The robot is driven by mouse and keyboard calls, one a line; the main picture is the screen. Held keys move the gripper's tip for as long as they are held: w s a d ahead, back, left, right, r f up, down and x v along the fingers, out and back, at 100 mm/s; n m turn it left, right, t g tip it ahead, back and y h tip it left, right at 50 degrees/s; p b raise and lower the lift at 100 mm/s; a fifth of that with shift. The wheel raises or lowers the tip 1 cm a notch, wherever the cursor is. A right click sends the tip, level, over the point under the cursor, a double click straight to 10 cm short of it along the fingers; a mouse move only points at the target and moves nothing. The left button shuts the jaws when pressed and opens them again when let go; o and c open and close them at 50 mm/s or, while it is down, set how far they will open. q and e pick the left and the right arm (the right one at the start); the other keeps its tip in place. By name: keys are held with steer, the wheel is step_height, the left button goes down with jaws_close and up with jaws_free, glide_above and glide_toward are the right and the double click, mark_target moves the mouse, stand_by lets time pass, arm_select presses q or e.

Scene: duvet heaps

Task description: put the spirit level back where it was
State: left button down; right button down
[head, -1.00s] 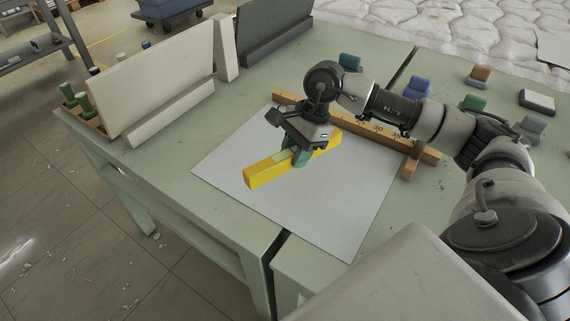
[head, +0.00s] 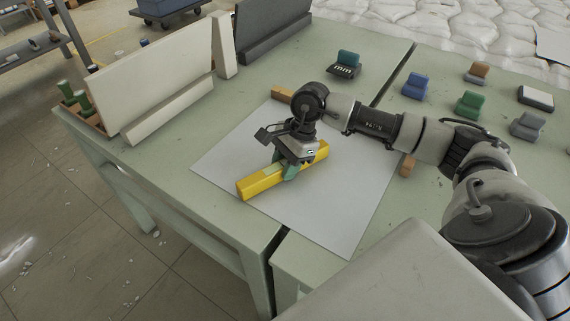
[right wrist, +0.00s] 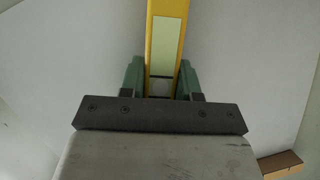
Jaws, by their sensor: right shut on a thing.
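The yellow spirit level (head: 250,186), with a pale green panel on it, is at the white sheet, lying slantwise over it in the head view. My right gripper (head: 289,173) is shut on the level around its middle, its green fingers one on each side. In the right wrist view the level (right wrist: 164,30) runs up from between the fingers of the right gripper (right wrist: 161,85). I cannot tell whether the level touches the sheet. My left gripper is not in view.
The white sheet (head: 340,215) lies across two green tables (head: 215,205). A wooden ruler (head: 283,93) behind is mostly hidden by my arm. Several small coloured blocks, one green (head: 471,103), stand at the right. Cream (head: 150,85) and dark (head: 270,30) stands are at the back left.

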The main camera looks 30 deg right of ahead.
steer(key=c, duration=0.8)
jaws_free()
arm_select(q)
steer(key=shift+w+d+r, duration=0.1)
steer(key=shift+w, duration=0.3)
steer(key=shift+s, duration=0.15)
arm_select(e)
steer(key=shift+r, duration=0.2)
steer(key=v, duration=0.3)
steer(key=shift+w+d, duration=0.1)
steer(key=v, duration=0.8)
steer(key=shift+d+r, duration=0.1)
steer(key=shift+r, duration=0.1)
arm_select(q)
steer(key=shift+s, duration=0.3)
arm_select(e)
steer(key=shift+r, duration=0.15)
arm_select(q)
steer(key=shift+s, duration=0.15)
